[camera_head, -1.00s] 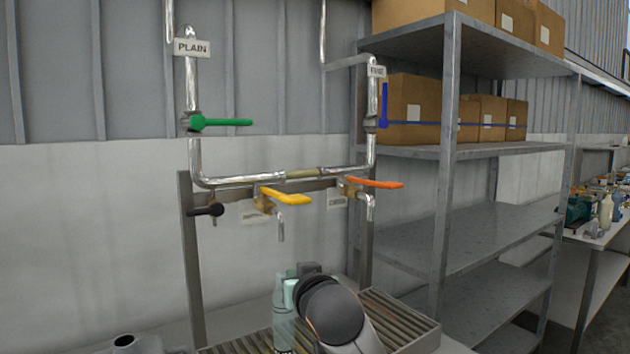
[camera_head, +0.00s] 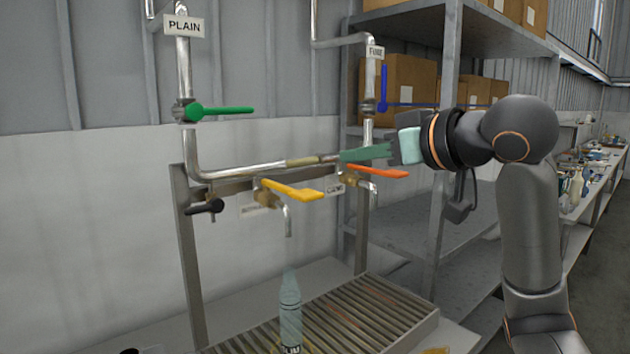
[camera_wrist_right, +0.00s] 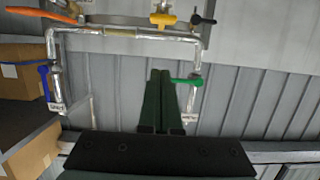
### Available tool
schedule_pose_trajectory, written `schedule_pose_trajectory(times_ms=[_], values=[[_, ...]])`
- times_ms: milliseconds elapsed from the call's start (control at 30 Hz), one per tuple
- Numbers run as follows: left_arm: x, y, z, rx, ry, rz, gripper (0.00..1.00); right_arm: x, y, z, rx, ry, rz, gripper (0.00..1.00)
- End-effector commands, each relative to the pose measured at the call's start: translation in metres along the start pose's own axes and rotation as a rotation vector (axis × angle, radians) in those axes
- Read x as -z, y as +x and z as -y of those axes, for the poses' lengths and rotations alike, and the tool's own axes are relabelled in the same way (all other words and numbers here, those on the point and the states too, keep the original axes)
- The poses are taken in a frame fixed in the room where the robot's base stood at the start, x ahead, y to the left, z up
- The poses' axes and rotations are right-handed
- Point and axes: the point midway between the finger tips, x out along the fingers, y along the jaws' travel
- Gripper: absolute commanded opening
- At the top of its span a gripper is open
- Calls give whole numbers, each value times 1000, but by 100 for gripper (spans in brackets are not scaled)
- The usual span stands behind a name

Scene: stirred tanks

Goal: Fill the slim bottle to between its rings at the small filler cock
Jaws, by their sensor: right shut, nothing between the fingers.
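The slim bottle (camera_head: 290,308), pale teal with dark lettering low down, stands upright on the slatted drain tray (camera_head: 410,330). In the picture its top is below the spout (camera_head: 288,222) of the yellow-handled cock (camera_head: 292,190), with a gap between. Its rings and any liquid inside cannot be made out. An orange-handled cock (camera_head: 377,171) is to the right; the small labels are too blurred to tell which is the small filler. My right gripper (camera_head: 365,153) is shut and empty, appearing just above the orange handle. Its green fingers show in the wrist view (camera_wrist_right: 160,105). My left gripper is out of view.
The PLAIN sign (camera_head: 184,26) hangs on the left pipe, with a green lever (camera_head: 222,111) pointing right. A blue lever (camera_head: 384,88) stands upright on the right pipe. A black handle (camera_head: 207,207) sits lower left. Metal shelving (camera_head: 448,70) with boxes stands behind my right arm.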

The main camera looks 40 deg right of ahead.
Motion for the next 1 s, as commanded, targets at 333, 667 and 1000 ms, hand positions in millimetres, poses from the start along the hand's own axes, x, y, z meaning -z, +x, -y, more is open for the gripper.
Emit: schedule_pose_trajectory(times_ms=[333,667,1000], values=[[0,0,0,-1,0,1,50,0,2,0,1,0,1,0],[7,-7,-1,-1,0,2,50,0,52,1,4,2,5,0],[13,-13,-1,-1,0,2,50,-17,106,0,-1,-1,4,0]])
